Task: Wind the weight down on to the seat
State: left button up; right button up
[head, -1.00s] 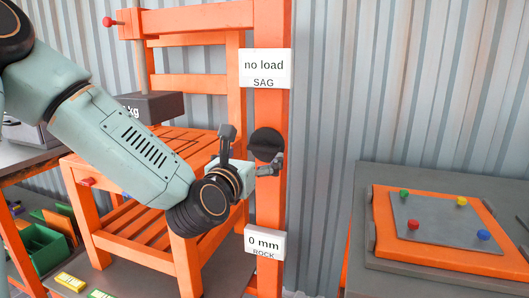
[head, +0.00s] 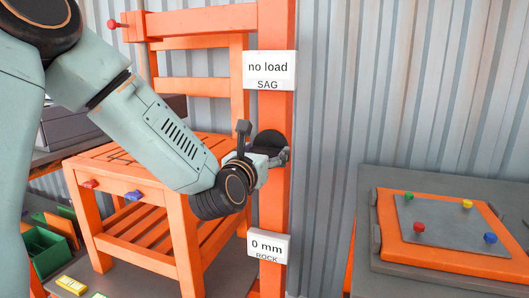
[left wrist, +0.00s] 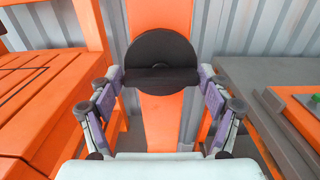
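The orange chair's slatted seat (head: 140,150) stands at left in the head view. A corner of the dark weight (head: 178,103) shows beside my left arm, which hides the rest; its height over the seat is hard to judge. A black round knob (head: 270,143) is on the orange post (head: 273,195). In the left wrist view the knob (left wrist: 161,52) has a raised crossbar. My left gripper (head: 264,148) is open, with a finger on either side of the crossbar in the left wrist view (left wrist: 160,76); contact cannot be told. My right gripper is out of view.
The post carries a "no load" SAG sign (head: 269,70) and a "0 mm" ROCK sign (head: 267,246). A grey bench with an orange tray (head: 390,235) and coloured pegs stands at right. A green bin (head: 45,248) is low at left.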

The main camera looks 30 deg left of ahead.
pick_arm(q)
jog(key=c, duration=0.6)
jog(key=shift+m, duration=0.3)
